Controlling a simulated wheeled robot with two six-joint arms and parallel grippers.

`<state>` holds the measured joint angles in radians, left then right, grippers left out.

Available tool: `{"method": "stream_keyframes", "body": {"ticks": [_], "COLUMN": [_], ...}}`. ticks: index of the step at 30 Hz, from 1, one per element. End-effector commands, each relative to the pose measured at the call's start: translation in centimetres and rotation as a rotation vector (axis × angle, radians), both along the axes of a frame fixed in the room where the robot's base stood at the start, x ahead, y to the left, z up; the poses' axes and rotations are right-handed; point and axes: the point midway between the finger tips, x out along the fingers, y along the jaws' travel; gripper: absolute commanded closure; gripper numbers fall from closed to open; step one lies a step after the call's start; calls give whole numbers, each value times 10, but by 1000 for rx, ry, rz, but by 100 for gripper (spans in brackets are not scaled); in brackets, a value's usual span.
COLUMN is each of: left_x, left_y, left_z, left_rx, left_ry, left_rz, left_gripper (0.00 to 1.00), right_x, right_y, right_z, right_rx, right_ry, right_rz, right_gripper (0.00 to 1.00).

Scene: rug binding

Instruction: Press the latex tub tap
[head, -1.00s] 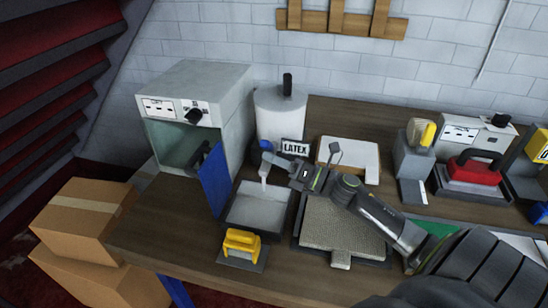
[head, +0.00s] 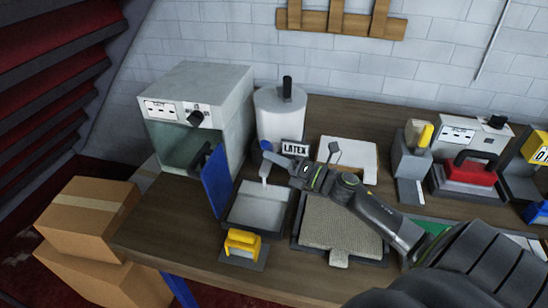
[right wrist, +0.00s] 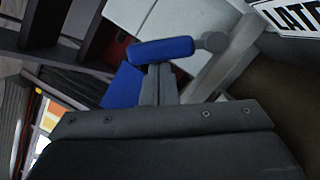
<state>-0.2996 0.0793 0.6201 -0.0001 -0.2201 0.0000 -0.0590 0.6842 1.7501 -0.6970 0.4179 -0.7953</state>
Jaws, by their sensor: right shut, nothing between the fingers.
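The latex tub (head: 280,118) is a white cylinder with a black knob on top, standing at the back of the bench behind a LATEX sign (head: 295,148). Its tap has a blue lever (head: 266,146), low on the tub's front above a grey tray (head: 240,222). My right gripper (head: 272,157) is shut and empty, with its tips close to the tap. In the right wrist view, the blue lever (right wrist: 160,50) lies just beyond the shut fingers (right wrist: 158,85). I cannot tell whether they touch it. My left gripper is not in view.
A grey cabinet (head: 215,85) with an open blue door (head: 215,182) stands left of the tub. A yellow-handled tool (head: 243,243) sits before the tray. A textured mat (head: 340,228) lies under my right arm. A red press (head: 472,172) stands at right.

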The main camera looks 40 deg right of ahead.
Motion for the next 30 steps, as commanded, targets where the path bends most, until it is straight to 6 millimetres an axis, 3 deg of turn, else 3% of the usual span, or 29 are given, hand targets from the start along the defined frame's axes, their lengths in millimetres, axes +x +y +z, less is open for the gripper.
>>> {"method": "stream_keyframes", "body": {"ticks": [15, 30], "left_x": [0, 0], "left_y": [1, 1], "left_z": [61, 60], "left_rx": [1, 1], "left_ry": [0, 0], "left_rz": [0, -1], "left_gripper": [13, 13], "right_x": [8, 18], "right_y": [-9, -21], "right_z": [24, 32], "right_rx": [236, 231], "right_ry": [202, 197], "right_rz": [-3, -1], "right_gripper": [100, 100]}}
